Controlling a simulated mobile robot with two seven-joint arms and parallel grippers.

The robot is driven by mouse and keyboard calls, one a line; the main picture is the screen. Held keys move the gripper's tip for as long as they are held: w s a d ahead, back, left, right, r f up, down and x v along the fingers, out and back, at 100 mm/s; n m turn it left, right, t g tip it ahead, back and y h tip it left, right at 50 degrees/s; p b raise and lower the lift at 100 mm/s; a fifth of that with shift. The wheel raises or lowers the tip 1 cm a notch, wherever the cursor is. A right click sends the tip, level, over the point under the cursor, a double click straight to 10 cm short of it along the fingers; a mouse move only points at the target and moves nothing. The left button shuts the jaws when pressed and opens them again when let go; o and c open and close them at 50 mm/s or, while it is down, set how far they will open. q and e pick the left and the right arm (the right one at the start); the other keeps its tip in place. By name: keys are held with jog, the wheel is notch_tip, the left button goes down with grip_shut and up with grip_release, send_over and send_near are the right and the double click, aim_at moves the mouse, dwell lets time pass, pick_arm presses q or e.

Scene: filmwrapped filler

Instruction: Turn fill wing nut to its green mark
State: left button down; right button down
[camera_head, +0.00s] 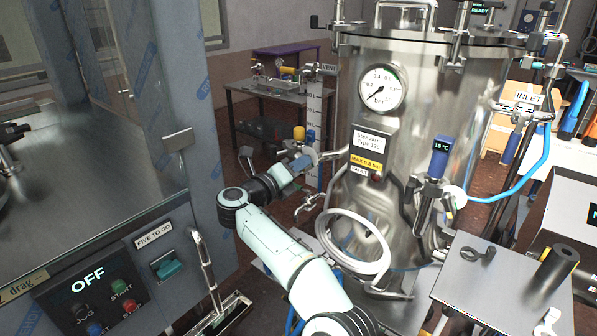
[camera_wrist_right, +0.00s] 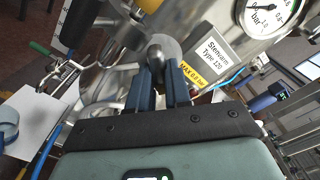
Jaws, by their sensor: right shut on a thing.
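My right gripper (camera_head: 303,163) reaches the left side of the steel vessel (camera_head: 425,110), at a short side pipe (camera_head: 332,154). In the wrist view its two blue fingers (camera_wrist_right: 164,82) are closed around a rounded metal piece (camera_wrist_right: 156,52). The fingers hide most of this piece, and I cannot make out the wing shape or a green mark on it. A yellow-topped fitting (camera_head: 299,133) stands just above the fingers, and a yellow part also shows at the top of the wrist view (camera_wrist_right: 149,4). My left gripper is not in view.
A pressure gauge (camera_head: 382,88) and labels sit on the vessel. A glass-fronted machine (camera_head: 90,130) fills the left. A small grey table (camera_head: 490,272) stands at front right.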

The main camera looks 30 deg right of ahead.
pick_arm(q)
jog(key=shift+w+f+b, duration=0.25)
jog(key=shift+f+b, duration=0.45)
jog(key=shift+b, duration=0.05)
pick_arm(e)
jog(key=shift+m, duration=2)
jog(key=shift+r, duration=0.1)
jog(key=c, duration=1.1)
grip_release()
jog(key=shift+d, duration=0.1)
jog(key=shift+o, duration=0.2)
jog(key=shift+w, duration=0.1)
pick_arm(q)
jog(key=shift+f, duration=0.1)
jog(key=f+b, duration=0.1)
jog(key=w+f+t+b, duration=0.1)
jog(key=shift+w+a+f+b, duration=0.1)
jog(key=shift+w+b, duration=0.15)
jog(key=shift+b, duration=0.1)
pick_arm(e)
jog(key=v, duration=1.3)
jog(key=shift+a, duration=0.25)
